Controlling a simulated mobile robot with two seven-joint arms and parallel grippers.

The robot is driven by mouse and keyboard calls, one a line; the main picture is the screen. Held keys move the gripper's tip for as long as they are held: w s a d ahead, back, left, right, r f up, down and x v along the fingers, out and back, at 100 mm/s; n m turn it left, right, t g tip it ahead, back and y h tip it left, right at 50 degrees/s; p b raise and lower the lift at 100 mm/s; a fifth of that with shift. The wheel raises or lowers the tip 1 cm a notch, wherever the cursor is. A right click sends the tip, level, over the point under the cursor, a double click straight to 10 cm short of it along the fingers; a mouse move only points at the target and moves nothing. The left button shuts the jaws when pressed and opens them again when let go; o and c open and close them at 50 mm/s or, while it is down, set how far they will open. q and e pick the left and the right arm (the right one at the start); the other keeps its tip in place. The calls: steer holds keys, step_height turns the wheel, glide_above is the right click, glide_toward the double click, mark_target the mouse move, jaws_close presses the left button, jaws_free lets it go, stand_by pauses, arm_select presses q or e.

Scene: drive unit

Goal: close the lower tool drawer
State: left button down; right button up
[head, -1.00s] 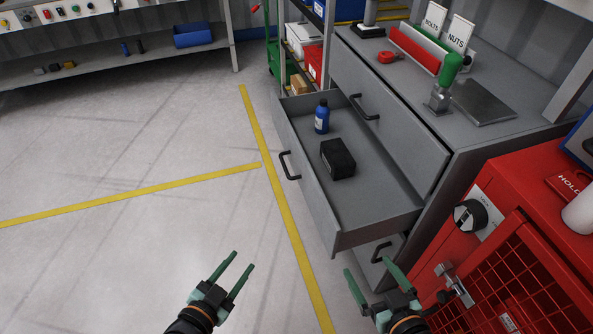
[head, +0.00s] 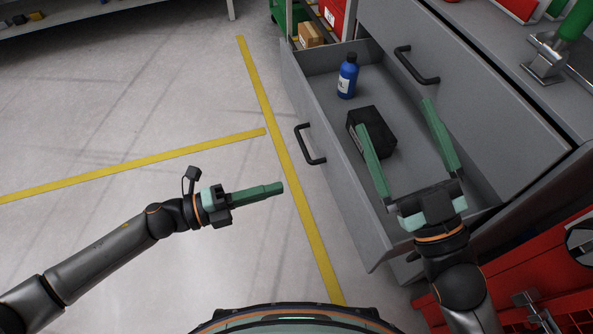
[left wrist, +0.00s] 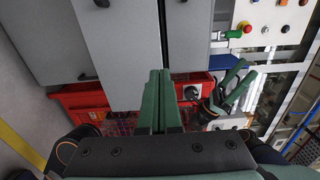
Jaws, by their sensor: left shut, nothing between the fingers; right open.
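The open tool drawer (head: 330,170) is a grey drawer pulled out of the grey cabinet, below a closed upper drawer (head: 450,60). Its black bar handle (head: 309,146) is on the front panel facing left. A blue bottle (head: 347,76) stands inside, and a black box (head: 372,132) lies near it. My left gripper (head: 281,187) is shut and empty, over the floor to the left of the drawer front and apart from it. Its shut fingers also show in the left wrist view (left wrist: 159,85). My right gripper (head: 395,115) is open above the drawer, hiding part of its interior.
A red cabinet (head: 490,270) stands at the lower right, close to my right arm. The floor (head: 120,130) left of the drawer is clear, with yellow lines (head: 275,140). A workbench leg (head: 231,8) and a shelf with a cardboard box (head: 311,34) are at the back.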

mark_target(347, 169)
arm_select(q)
steer(key=b+x, duration=0.1)
steer(key=x, duration=1.1)
steer(key=shift+d, duration=0.15)
steer(key=shift+w+d, duration=0.15)
steer(key=shift+d, duration=0.3)
arm_select(e)
steer(key=s+r+n+y, duration=0.4)
steer(key=s+r+y, duration=0.1)
steer(key=r, duration=0.1)
steer(key=shift+a+r+n+t+y, duration=0.3)
steer(key=shift+a+n+y, duration=0.05)
steer(key=shift+n+y, duration=0.05)
